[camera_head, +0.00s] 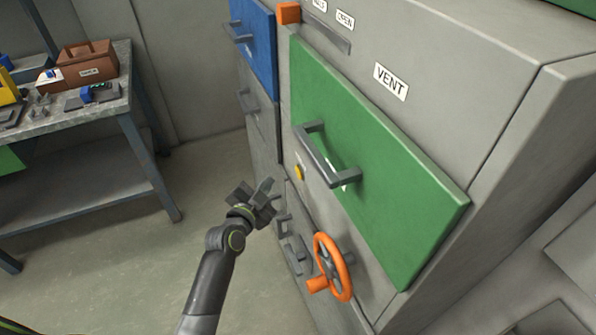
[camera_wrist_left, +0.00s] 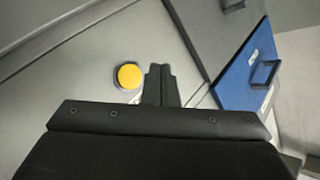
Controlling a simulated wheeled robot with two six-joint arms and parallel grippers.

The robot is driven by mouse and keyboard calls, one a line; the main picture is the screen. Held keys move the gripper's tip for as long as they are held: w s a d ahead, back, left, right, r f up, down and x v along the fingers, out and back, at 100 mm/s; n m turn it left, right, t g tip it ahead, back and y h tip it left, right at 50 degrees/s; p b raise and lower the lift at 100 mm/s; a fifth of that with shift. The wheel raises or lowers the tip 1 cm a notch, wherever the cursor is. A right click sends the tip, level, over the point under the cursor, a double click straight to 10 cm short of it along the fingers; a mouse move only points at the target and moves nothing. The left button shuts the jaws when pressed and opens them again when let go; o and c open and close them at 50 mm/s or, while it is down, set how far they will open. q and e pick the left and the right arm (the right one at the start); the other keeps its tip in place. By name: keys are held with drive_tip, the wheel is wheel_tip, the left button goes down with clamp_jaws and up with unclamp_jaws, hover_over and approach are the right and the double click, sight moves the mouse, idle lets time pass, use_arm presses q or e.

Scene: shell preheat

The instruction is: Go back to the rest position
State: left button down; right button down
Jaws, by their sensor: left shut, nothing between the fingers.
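My left gripper (camera_head: 262,192) is in front of the grey cabinet, left of the green panel's handle and above the orange handwheel. Its fingers also show in the left wrist view (camera_wrist_left: 160,84), close together and empty. A yellow round button (camera_wrist_left: 129,75) lies just left of the fingertips in that view; in the head view the button (camera_head: 299,172) is to the right of the gripper. The green panel (camera_head: 400,190) has a dark bar handle (camera_head: 325,165). My right gripper is not in view.
An orange handwheel (camera_head: 334,268) sticks out low on the cabinet. A blue panel (camera_head: 254,45) with a handle is at the upper left of the cabinet; it also shows in the left wrist view (camera_wrist_left: 238,88). A workbench (camera_head: 120,100) with a brown box (camera_head: 88,66) stands left. Floor between is clear.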

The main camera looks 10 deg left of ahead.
use_arm(q)
drive_tip(key=s+a+f+n+g+y, duration=0.1)
drive_tip(key=s+a+f+n+g, duration=0.15)
drive_tip(key=s+f, duration=0.55)
drive_tip(key=s+a+f+n+g+y, duration=0.1)
drive_tip(key=s+a+f+g, duration=0.2)
drive_tip(key=f, duration=1)
drive_tip(key=s+a+f+n+g+y, duration=0.1)
drive_tip(key=s+f+n+g, duration=0.15)
drive_tip(key=s+f, duration=0.65)
drive_tip(key=s+a+f+n+g, duration=0.1)
drive_tip(key=s+f, duration=0.3)
drive_tip(key=s, duration=0.6)
drive_tip(key=s+a+f+n+g, duration=0.1)
drive_tip(key=s+f, duration=0.4)
drive_tip(key=s, duration=0.5)
drive_tip(key=s+a+f+n+g+y+p, duration=0.1)
drive_tip(key=s+a+f+n+g, duration=0.1)
drive_tip(key=s, duration=0.8)
wheel_tip(320, 180, down, 3)
drive_tip(key=a+g, duration=0.1)
drive_tip(key=g, duration=0.1)
drive_tip(key=shift+a+g, duration=0.3)
drive_tip(key=shift+g, duration=0.1)
drive_tip(key=c, duration=2.1)
unclamp_jaws()
drive_tip(key=shift+c, duration=0.2)
